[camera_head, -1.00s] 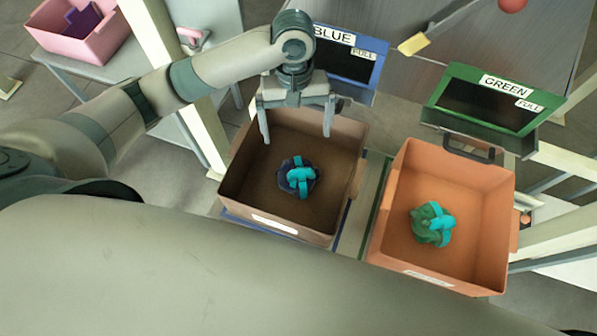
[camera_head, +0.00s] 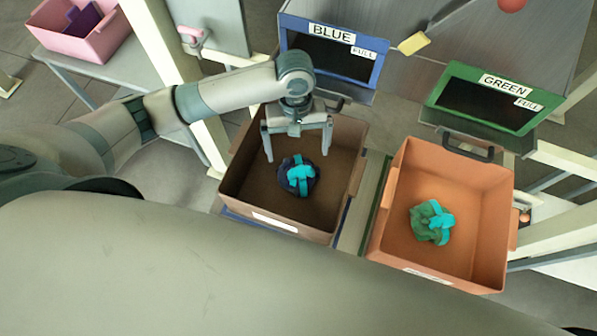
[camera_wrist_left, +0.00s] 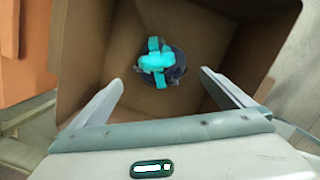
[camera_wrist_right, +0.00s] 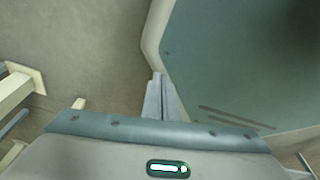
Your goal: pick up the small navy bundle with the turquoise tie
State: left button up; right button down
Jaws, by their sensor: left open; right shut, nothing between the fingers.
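The small navy bundle with the turquoise tie (camera_head: 298,176) lies on the floor of the brown box (camera_head: 262,207). It also shows in the left wrist view (camera_wrist_left: 160,62), beyond and between the fingertips. My left gripper (camera_head: 298,155) is open and empty, pointing down over the brown box, above the bundle and apart from it. In the left wrist view its two fingers (camera_wrist_left: 163,92) are spread wide. My right gripper (camera_wrist_right: 160,85) shows only in the right wrist view, its fingers together with nothing between them, away from the boxes.
An orange box (camera_head: 400,200) to the right holds a green bundle with a turquoise tie (camera_head: 432,222). A blue-framed bin marked BLUE (camera_head: 335,50) and a green-framed bin marked GREEN (camera_head: 487,100) stand behind the boxes. A pink box (camera_head: 85,45) is at the far left.

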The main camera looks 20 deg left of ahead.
aim_at(299, 169)
pick_arm(q)
jog(key=shift+s+d+f, duration=0.1)
jog(key=shift+s+f, duration=0.05)
jog(key=shift+f, duration=0.9)
jog(key=shift+s+d+f, duration=0.1)
jog(key=shift+f, duration=0.9)
pick_arm(e)
jog(key=shift+s+d+f, duration=0.15)
jog(key=shift+s+d, duration=0.25)
jog(key=shift+s, duration=0.35)
pick_arm(q)
jog(key=shift+f, duration=0.1)
jog(key=shift+s+f, duration=0.1)
jog(key=shift+f, duration=0.1)
jog(key=shift+f+p, duration=0.35)
jog(key=shift+f, duration=0.05)
jog(key=f, duration=0.3)
jog(key=shift+s+d, duration=0.2)
jog(key=shift+s, duration=0.1)
jog(key=shift+f, duration=0.35)
pick_arm(e)
jog(key=shift+g, duration=0.7)
jog(key=s, duration=0.1)
jog(key=s+d, duration=0.1)
jog(key=s, duration=0.1)
jog(key=shift+s+d, duration=0.35)
jog(key=shift+s, duration=0.05)
jog(key=shift+w, duration=0.25)
pick_arm(q)
jog(key=shift+c, duration=0.3)
